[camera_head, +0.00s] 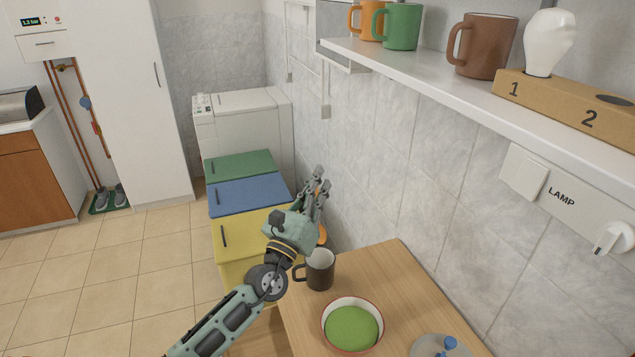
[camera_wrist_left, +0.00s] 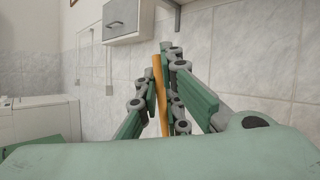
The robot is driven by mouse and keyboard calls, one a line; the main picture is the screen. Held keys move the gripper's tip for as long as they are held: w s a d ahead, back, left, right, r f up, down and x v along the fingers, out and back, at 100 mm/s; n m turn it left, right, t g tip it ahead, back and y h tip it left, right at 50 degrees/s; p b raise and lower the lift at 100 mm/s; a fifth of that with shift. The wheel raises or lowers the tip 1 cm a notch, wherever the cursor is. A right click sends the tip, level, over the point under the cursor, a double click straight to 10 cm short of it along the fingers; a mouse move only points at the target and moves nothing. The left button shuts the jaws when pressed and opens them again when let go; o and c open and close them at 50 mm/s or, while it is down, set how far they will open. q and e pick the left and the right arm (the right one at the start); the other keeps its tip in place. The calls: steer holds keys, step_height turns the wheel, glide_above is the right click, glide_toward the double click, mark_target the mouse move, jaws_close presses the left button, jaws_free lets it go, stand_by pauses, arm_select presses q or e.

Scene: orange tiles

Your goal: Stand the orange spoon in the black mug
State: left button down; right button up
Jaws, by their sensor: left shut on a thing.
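The black mug (camera_head: 320,271) stands upright near the far left edge of the wooden table, its handle to the left. My left gripper (camera_head: 318,185) is above and beyond the mug, fingers pointing up and away. It is shut on the orange spoon (camera_head: 322,235), which shows just above the mug's rim, partly hidden by the gripper. In the left wrist view the spoon's thin handle (camera_wrist_left: 161,95) runs nearly upright between the fingers (camera_wrist_left: 168,75). Whether the spoon's lower end is over or behind the mug I cannot tell. My right gripper is not in view.
A bowl (camera_head: 352,326) with green contents stands near the mug. A grey dish (camera_head: 440,346) with a blue item is further right. Yellow (camera_head: 240,236), blue (camera_head: 248,195) and green (camera_head: 240,164) lidded bins stand beyond the table. A shelf (camera_head: 420,72) with mugs overhangs at right.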

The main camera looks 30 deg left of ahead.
mark_target(316, 194)
arm_select(q)
steer(key=shift+w+a+f+b, duration=0.1)
steer(key=shift+f+b, duration=0.35)
steer(key=shift+f, duration=0.4)
steer(key=shift+f+b, duration=0.55)
steer(key=shift+f, duration=0.15)
step_height(316, 194, down, 10)
steer(key=b, duration=1)
steer(key=shift+r, duration=0.2)
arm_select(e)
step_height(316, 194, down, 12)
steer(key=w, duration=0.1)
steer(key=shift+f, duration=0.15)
arm_select(q)
steer(key=c, duration=1.8)
jaws_free()
steer(key=shift+c, duration=0.2)
